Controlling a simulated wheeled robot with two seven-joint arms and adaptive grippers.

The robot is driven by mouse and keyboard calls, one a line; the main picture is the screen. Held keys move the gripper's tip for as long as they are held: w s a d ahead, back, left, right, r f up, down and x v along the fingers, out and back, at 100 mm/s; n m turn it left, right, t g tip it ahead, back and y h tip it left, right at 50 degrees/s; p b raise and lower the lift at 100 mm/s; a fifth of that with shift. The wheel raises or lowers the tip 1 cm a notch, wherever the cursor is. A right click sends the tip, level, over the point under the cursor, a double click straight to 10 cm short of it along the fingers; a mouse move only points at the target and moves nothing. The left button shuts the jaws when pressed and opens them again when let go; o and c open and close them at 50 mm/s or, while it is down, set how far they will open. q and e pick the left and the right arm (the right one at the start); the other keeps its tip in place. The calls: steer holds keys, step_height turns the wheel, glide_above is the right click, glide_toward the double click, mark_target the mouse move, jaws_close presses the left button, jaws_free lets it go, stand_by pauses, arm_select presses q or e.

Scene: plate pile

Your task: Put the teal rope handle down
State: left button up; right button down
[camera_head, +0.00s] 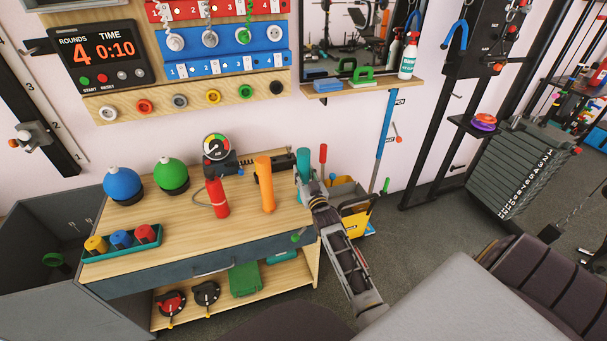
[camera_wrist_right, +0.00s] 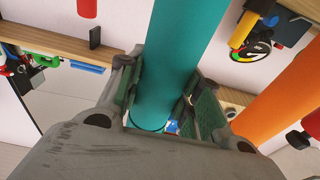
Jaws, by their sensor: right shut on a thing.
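The teal rope handle (camera_head: 303,162) is roughly upright at the right end of the wooden bench top (camera_head: 190,222). My right gripper (camera_head: 309,187) is shut on it, the arm coming up from the lower right. In the right wrist view the teal handle (camera_wrist_right: 183,55) runs between the two finger pads of the gripper (camera_wrist_right: 166,100). The gripper hides part of the handle in the head view, so I cannot tell whether its end touches the bench. My left gripper is not in view.
An orange handle (camera_head: 264,184) and a red handle (camera_head: 217,192) stand left of the teal one. Another red handle (camera_head: 323,154) is close on its right. A yellow bin (camera_head: 353,220) is beside the bench. The front middle of the bench top is clear.

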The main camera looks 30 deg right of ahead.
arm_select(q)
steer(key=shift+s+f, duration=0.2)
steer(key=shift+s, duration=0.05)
arm_select(e)
steer(key=c, duration=1)
jaws_free()
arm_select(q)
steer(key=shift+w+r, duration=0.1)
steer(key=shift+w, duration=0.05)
arm_select(e)
steer(key=shift+r, duration=0.1)
